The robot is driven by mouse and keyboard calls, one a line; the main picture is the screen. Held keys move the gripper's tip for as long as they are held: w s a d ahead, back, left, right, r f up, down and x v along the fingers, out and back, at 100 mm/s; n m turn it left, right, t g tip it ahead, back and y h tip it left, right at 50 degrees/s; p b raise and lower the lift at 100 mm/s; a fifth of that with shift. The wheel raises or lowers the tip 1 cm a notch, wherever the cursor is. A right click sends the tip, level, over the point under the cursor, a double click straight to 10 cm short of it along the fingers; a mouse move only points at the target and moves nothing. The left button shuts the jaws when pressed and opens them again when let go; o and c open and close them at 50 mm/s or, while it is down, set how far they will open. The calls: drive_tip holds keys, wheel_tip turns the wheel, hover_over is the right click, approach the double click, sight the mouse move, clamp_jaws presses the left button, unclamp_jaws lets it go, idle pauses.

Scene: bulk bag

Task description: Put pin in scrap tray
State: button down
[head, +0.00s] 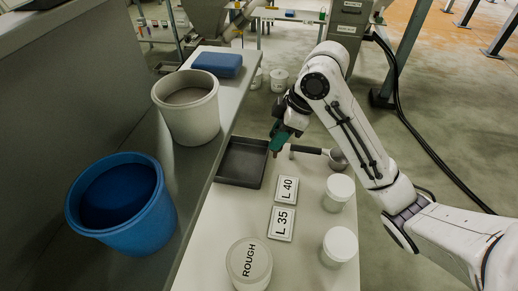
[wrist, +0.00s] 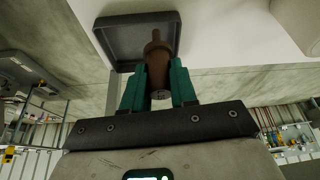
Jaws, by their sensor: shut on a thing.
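The scrap tray (head: 240,181) is a dark grey square tray with low walls on the white table, left of my gripper in the head view. It also shows at the top of the wrist view (wrist: 107,42). My gripper (head: 277,148) has green fingers and hangs above the table near the tray's right edge. In the wrist view, the fingers (wrist: 158,88) are shut on a brown stepped pin (wrist: 157,62). The pin's narrow end points toward the tray and overlaps it in that view. I cannot tell the height between pin and tray.
A scoop (head: 335,158) lies right of the tray. Signs L 40 (head: 286,190) and L 35 (head: 281,224), white-lidded tubs (head: 339,188) and a ROUGH tub (head: 249,264) stand nearer. A blue bucket (head: 125,205) and white bucket (head: 190,107) are at left.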

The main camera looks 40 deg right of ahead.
drive_tip(key=shift+w+f, duration=1)
drive_tip(key=shift+f, duration=0.6)
drive_tip(key=shift+w+f, duration=1)
drive_tip(key=shift+f, duration=0.55)
drive_tip(key=shift+w+f, duration=1)
drive_tip(key=shift+f, duration=0.6)
drive_tip(key=c, duration=0.9)
unclamp_jaws()
drive_tip(key=shift+r, duration=0.1)
drive_tip(key=v, duration=1.2)
